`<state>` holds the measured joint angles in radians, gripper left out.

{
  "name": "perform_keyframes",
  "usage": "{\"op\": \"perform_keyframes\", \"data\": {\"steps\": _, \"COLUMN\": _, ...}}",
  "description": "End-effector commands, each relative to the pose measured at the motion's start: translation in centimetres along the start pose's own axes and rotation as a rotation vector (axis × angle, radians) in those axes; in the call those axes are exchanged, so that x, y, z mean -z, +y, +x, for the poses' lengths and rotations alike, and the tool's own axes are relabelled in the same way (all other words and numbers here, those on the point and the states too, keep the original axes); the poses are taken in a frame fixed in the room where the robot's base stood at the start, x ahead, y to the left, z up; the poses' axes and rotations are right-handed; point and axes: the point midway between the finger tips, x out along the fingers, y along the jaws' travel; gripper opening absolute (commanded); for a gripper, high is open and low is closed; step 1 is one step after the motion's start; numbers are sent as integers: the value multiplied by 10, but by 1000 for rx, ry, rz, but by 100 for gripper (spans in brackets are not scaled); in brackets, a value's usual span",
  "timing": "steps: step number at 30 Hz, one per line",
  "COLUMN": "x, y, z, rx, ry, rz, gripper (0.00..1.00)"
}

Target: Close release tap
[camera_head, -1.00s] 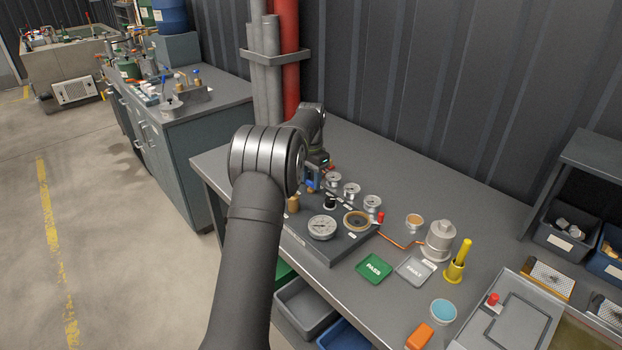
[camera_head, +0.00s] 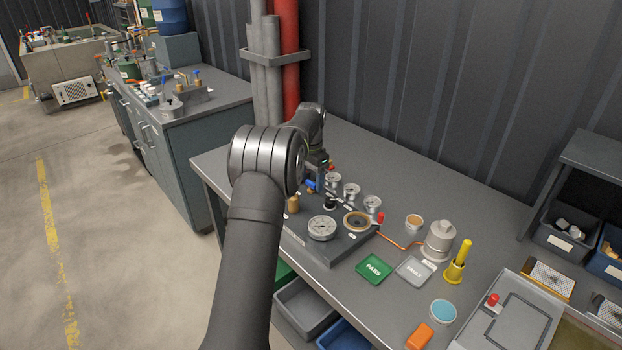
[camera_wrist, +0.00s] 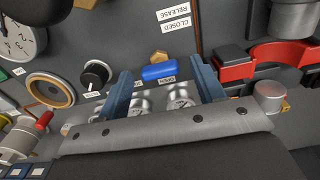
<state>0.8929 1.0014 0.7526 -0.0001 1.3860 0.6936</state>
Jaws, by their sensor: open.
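The release tap has a blue handle (camera_wrist: 165,71) with a brass hex body (camera_wrist: 158,57) beside it. In the wrist view the handle lies crosswise, close to a label that seems to read OPEN (camera_wrist: 167,81). Labels reading RELEASE (camera_wrist: 173,11) and CLOSED (camera_wrist: 174,27) are farther up on the panel. My gripper (camera_wrist: 160,70) is open, with one blue finger on each side of the handle in the picture; contact cannot be told. In the head view my gripper (camera_head: 317,172) is over the back left of the panel, with the blue handle (camera_head: 311,185) just below it.
Several small gauges (camera_head: 351,191) stand close to my gripper along the panel's back. A large dial (camera_head: 321,228) and a brass-rimmed port (camera_head: 356,221) are in front. Red-and-black holders (camera_wrist: 285,54) show at right in the wrist view. PASS (camera_head: 374,268) and FAULT (camera_head: 415,270) plates lie front right.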

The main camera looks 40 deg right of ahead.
Motion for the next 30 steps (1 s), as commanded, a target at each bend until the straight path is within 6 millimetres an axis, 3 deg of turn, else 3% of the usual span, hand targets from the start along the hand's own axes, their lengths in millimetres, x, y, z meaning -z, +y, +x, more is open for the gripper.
{"op": "perform_keyframes", "data": {"steps": 4, "x": 0, "y": 0, "z": -4, "rx": 0, "ry": 0, "rz": 0, "gripper": 62}}
{"op": "perform_keyframes", "data": {"steps": 8, "x": 0, "y": 0, "z": -20, "rx": 2, "ry": 2, "rz": 0, "gripper": 62}}
{"op": "perform_keyframes", "data": {"steps": 24, "x": 0, "y": 0, "z": -146, "rx": 2, "ry": 3, "rz": 0, "gripper": 62}}
{"op": "perform_keyframes", "data": {"steps": 30, "x": 0, "y": 0, "z": -168, "rx": 1, "ry": 1, "rz": 0, "gripper": 62}}
